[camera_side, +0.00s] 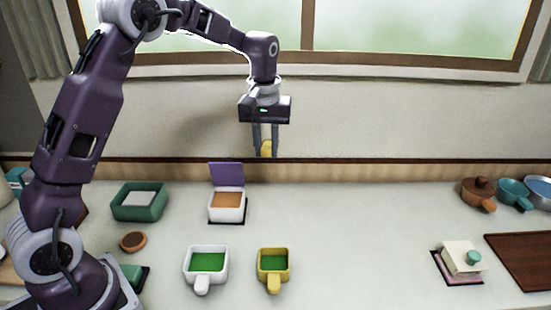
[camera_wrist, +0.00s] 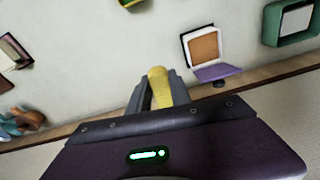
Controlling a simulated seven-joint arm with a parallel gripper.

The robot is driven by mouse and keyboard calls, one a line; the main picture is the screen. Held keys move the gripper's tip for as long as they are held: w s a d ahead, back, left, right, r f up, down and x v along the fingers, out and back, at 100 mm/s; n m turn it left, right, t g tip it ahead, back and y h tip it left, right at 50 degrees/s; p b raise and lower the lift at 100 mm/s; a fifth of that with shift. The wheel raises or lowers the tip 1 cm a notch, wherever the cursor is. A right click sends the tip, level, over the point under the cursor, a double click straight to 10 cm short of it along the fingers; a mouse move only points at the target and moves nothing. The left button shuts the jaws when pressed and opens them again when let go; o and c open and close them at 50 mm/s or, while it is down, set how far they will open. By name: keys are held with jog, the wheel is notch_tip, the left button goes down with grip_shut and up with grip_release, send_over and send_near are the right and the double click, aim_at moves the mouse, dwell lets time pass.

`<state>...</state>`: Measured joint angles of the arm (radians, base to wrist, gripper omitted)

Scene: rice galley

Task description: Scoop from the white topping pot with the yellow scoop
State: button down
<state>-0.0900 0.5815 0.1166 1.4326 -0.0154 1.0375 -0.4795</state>
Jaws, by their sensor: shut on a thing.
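My gripper (camera_side: 265,152) is shut on the yellow scoop (camera_side: 267,147), high above the back of the counter. The scoop also shows between the fingers in the wrist view (camera_wrist: 160,87); its far end is hard to make out. A white pot (camera_side: 191,263) with green contents and a handle toward the camera stands at the front, left of and well below my gripper. Behind it is a white box (camera_side: 227,215) with orange-brown contents and its purple lid (camera_side: 226,174) raised; this box also shows in the wrist view (camera_wrist: 188,50).
A yellow pot (camera_side: 260,265) with green contents stands right of the white pot. A green box (camera_side: 138,212) and a small brown dish (camera_side: 133,241) are at left. A cream-and-pink block (camera_side: 460,258), brown board (camera_side: 520,262) and pans (camera_side: 513,192) are at right. The centre-right counter is clear.

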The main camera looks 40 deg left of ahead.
jog(key=s+a+m+g+h, duration=0.2)
jog(key=s+a+m+g, duration=0.25)
jog(key=s+a, duration=0.65)
jog(key=shift+n+g, duration=0.25)
jog(key=shift+g, duration=0.3)
jog(key=x, duration=0.5)
jog(key=shift+w, duration=0.15)
jog(key=shift+w+a+f, duration=0.15)
jog(key=shift+w+f, duration=0.3)
jog(key=shift+f, duration=0.95)
jog(key=shift+w+a+f, duration=0.1)
jog(key=shift+w+f, duration=0.35)
jog(key=shift+f, duration=1)
jog(key=shift+w+a+f, duration=0.15)
jog(key=shift+w+f, duration=0.35)
jog(key=shift+f, duration=0.9)
